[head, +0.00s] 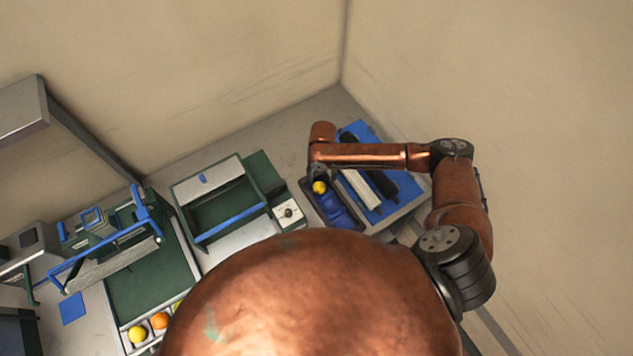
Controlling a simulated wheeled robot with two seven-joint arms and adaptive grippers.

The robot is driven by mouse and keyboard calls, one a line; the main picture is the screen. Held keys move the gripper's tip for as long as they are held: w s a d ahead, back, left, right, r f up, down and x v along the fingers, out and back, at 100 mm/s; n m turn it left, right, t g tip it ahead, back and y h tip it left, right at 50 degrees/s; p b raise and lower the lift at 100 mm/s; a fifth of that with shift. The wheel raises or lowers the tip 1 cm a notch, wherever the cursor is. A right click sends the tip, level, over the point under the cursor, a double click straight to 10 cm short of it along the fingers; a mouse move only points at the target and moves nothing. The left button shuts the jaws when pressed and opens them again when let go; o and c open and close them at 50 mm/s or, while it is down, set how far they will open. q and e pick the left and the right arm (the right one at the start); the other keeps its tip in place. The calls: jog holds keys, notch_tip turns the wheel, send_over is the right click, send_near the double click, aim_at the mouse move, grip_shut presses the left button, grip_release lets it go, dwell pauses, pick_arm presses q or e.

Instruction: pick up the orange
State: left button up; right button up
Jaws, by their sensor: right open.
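An orange (159,320) sits in a small compartment at the front end of the green-surfaced station at lower left. A yellow fruit (138,334) is to its left, and a sliver of another yellow-green fruit (177,306) shows to its right, partly hidden by my copper body. My right gripper (318,178) is far from the orange, over the blue-lined tray (310,208) at right. It is small and mostly hidden under the wrist, open, with a yellow fruit (319,187) just below it. I cannot tell whether they touch. My left gripper is out of view.
A green box-like station with a blue bar (231,224) stands mid-table. A blue-handled frame (105,245) stands to its left. A blue square (73,308) lies on the grey table. Walls close off the back and right. My body hides the lower middle.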

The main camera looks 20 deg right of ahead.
aim_at(320, 185)
jog(key=f, duration=0.2)
jog(key=shift+s+a+f+p, duration=0.15)
jog(key=shift+a+f+p, duration=0.15)
jog(key=shift+a+p, duration=0.1)
notch_tip(320, 185, down, 4)
jog(key=shift+r, duration=0.25)
jog(key=shift+s+f+p, duration=0.1)
jog(key=shift+f+p, duration=0.15)
jog(key=shift+p, duration=0.05)
jog(key=shift+f, duration=0.15)
jog(key=shift+o, duration=0.7)
jog(key=shift+d, duration=0.15)
jog(key=c, duration=0.3)
jog(key=shift+w, duration=0.2)
jog(key=c, duration=0.5)
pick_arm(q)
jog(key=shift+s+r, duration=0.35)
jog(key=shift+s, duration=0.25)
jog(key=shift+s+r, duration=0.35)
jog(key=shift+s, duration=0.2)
pick_arm(e)
jog(key=shift+a, duration=0.2)
jog(key=c, duration=0.5)
